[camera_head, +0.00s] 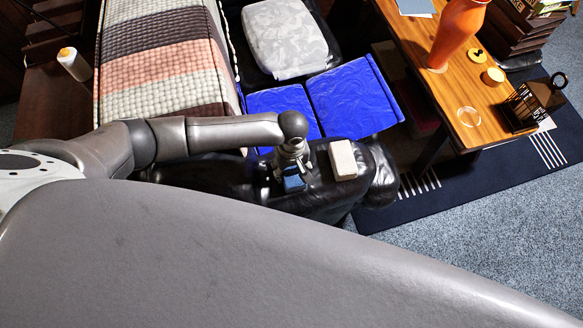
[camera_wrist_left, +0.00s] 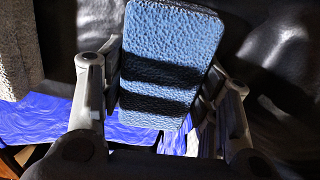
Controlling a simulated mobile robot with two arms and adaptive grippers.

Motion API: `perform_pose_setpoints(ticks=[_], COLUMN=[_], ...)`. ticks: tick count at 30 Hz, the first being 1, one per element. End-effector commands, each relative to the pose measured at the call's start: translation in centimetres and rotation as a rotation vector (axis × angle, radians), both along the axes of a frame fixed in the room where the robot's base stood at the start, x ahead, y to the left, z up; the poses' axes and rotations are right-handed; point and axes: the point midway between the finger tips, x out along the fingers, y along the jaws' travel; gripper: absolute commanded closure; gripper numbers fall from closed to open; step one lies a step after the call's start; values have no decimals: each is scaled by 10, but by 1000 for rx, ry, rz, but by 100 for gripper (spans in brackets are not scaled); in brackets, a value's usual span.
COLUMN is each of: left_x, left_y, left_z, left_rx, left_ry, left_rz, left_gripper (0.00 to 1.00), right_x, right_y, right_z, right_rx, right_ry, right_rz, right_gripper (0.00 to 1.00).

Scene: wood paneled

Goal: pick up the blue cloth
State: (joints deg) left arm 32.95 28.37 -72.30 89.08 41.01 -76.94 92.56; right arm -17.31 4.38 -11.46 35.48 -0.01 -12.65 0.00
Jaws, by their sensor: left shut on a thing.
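The blue cloth (camera_head: 293,183) looks like a small, thick, folded block with a rough surface. It is at the black leather sofa arm, directly under my left gripper (camera_head: 291,168). In the left wrist view the blue cloth (camera_wrist_left: 172,40) lies between the two fingers of my left gripper (camera_wrist_left: 163,78), with dark finger shadows across it. The left gripper is shut on it. I cannot tell whether the cloth still touches the leather. My right gripper is not in view.
A whitish block (camera_head: 343,160) lies on the sofa arm (camera_head: 325,200) just right of the cloth. Blue cushions (camera_head: 352,97) lie behind. A wooden table (camera_head: 445,90) at the right holds an orange vase (camera_head: 458,35) and small items. A white bottle (camera_head: 73,64) stands at the left.

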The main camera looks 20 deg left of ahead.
Motion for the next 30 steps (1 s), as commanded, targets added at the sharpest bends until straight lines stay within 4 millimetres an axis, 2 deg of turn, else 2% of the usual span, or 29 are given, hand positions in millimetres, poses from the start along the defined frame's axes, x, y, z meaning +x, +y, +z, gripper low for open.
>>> perform_pose_setpoints(ticks=[5, 8, 15, 24, 30], left_x=[0, 1, 21, 42, 50], left_y=[0, -2, -55, -108, -125], left_z=[14, 32, 93, 116, 125], left_rx=[-2, -5, -8, -3, -1], left_ry=[-1, -3, -4, -1, 0], left_rz=[0, 0, -3, -1, 0], left_gripper=[67, 67, 67, 67, 67], right_x=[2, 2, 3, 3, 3], right_y=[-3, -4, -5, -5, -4], right_z=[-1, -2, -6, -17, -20], right_rx=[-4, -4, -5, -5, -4], right_ry=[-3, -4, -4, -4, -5], right_rz=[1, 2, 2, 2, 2], right_gripper=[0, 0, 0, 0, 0])
